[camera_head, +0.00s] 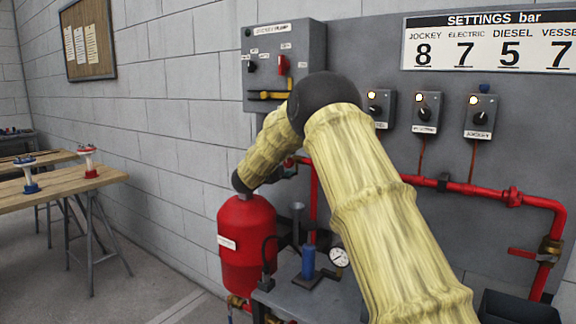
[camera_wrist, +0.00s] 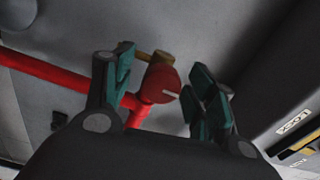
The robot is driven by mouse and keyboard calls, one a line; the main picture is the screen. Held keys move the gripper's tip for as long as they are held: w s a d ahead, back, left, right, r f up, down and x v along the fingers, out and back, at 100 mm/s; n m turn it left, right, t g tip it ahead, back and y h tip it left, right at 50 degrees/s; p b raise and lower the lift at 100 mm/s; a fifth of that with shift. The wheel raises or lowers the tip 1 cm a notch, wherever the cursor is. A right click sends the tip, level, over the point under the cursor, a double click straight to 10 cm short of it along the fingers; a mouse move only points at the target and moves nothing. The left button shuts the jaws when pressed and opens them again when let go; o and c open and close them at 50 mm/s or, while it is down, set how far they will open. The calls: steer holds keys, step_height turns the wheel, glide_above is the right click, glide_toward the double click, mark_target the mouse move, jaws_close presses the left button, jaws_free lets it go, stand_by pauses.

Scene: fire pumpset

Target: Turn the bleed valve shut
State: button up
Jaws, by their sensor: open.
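In the wrist view, a round red knob (camera_wrist: 161,84) with a white line on its face sits at the end of a red pipe (camera_wrist: 55,70). I take it for the bleed valve, but no label on it shows. A short brass part (camera_wrist: 155,58) is right behind it. My gripper (camera_wrist: 160,76) is open, with one green-padded finger on each side of the knob. Gaps show on both sides, so it does not appear to grip it. In the head view, my arm hides most of this area, and the gripper cannot be made out clearly.
In the head view, a red tank (camera_head: 246,245) stands below my wrist. A grey control box (camera_head: 284,66) hangs above. A pressure gauge (camera_head: 338,257) and a blue cylinder (camera_head: 308,261) are at the lower middle. A wooden table (camera_head: 62,188) stands left, with open floor before it.

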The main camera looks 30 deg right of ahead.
steer(key=v, duration=1.1)
steer(key=shift+a, duration=0.15)
